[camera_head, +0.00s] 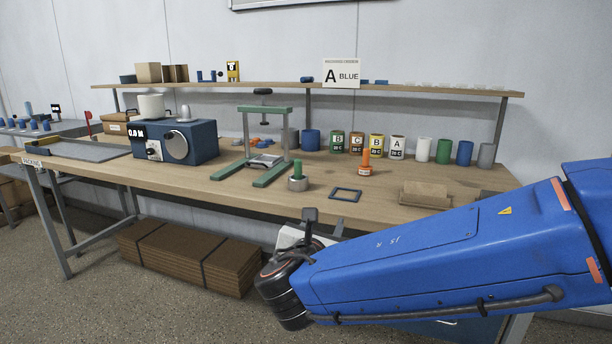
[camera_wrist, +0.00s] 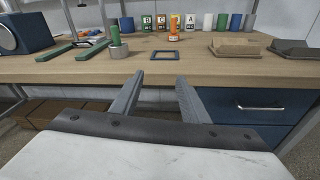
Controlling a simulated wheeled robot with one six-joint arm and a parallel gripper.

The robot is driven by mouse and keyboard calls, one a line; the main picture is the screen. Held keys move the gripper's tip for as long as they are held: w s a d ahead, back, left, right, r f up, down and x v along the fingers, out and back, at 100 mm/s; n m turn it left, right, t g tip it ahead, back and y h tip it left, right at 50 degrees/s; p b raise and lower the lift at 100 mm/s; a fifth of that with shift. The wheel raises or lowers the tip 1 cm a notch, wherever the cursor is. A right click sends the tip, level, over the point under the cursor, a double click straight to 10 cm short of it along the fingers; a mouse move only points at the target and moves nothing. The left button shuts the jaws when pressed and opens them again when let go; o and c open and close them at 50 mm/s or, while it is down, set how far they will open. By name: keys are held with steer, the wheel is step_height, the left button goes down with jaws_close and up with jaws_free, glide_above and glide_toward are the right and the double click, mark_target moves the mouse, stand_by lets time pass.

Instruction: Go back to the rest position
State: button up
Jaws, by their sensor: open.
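My gripper shows in the wrist view (camera_wrist: 157,82), with its two fingers apart and nothing between them. It is in front of the workbench (camera_wrist: 215,72), near the front edge, and points toward a dark square frame (camera_wrist: 165,56) lying on the top. In the head view my blue arm reaches in from the right, and the fingers are mostly hidden behind the wrist. The workbench (camera_head: 195,180) carries the square frame (camera_head: 345,194), a green-handled round weight (camera_head: 298,183) and an orange-handled piece (camera_head: 365,160).
A green press stand (camera_head: 265,140) and a blue machine (camera_head: 180,142) stand on the left. Labelled cans (camera_head: 377,146) and coloured cylinders (camera_head: 443,151) line the back. A sign (camera_head: 341,73) reads "A BLUE". Brown blocks (camera_head: 425,194) lie at right. Flattened cardboard (camera_head: 185,257) is stacked below.

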steer(key=s+d+f+m+g+h, duration=0.1)
steer(key=s+d+f+m+g, duration=0.2)
steer(key=d, duration=0.4)
steer(key=s+d+f+m+g+h, duration=0.1)
steer(key=s+d+f+m+g, duration=0.1)
steer(key=d+m, duration=0.45)
steer(key=s+d+f+m+g+h, duration=0.1)
steer(key=s+d+f+m+g, duration=0.15)
steer(key=d, duration=0.65)
steer(key=s+d+f+m+g+y, duration=0.1)
steer(key=s+f+m+g+y, duration=0.1)
steer(key=s+m, duration=0.6)
steer(key=s+d+f+m+g+y, duration=0.1)
steer(key=s+f+m+y, duration=0.3)
steer(key=s+m, duration=0.4)
steer(key=m+y, duration=0.1)
steer(key=m, duration=0.2)
steer(key=shift+g, duration=0.35)
steer(key=shift+d, duration=0.1)
